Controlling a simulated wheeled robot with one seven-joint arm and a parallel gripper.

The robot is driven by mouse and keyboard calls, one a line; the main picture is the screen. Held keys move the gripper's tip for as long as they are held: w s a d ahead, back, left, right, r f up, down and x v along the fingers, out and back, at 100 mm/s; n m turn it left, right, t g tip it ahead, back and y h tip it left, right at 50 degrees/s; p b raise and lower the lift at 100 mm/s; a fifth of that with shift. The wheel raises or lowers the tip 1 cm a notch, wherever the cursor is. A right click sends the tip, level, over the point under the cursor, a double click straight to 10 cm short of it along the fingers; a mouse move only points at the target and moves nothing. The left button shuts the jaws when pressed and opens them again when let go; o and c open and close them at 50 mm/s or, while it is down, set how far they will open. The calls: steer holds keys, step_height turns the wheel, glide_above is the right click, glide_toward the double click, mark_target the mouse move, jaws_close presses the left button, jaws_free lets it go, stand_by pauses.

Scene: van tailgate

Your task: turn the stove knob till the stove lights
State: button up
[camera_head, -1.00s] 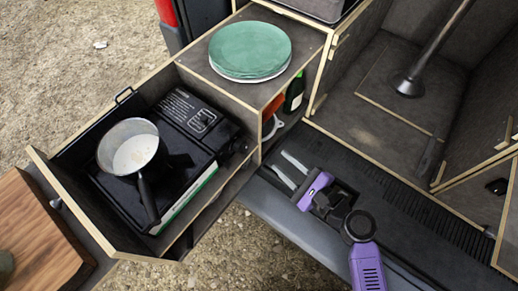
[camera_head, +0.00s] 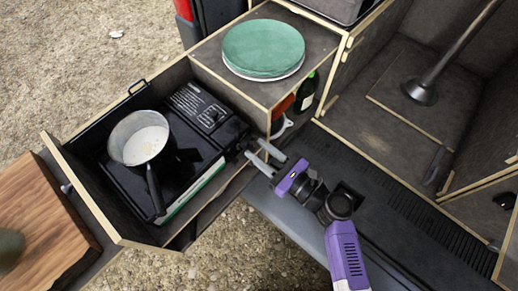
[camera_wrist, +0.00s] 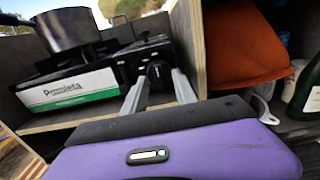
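The black camping stove (camera_head: 205,140) sits in the pulled-out drawer and carries a grey pot. In the wrist view its front shows a white and green "Powerjeta"-like label (camera_wrist: 72,90) and a round black knob (camera_wrist: 158,72) with a light mark. My gripper (camera_head: 257,148) is at the drawer's right side, its fingers pointing at the stove's knob end. In the wrist view, the two grey fingers of my gripper (camera_wrist: 161,76) are apart, and the knob shows between their tips. I cannot tell whether they touch it. No flame is visible.
The pot (camera_head: 139,138) has its handle toward the drawer's front. Green plates (camera_head: 263,48) lie on the cabinet top beside the stove. A dark bottle (camera_head: 307,91) and an orange item (camera_wrist: 243,45) are in the cabinet's open compartment. A wooden board (camera_head: 40,225) is at lower left.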

steer(key=shift+w+a, duration=0.1)
steer(key=shift+a, duration=0.05)
jaws_close()
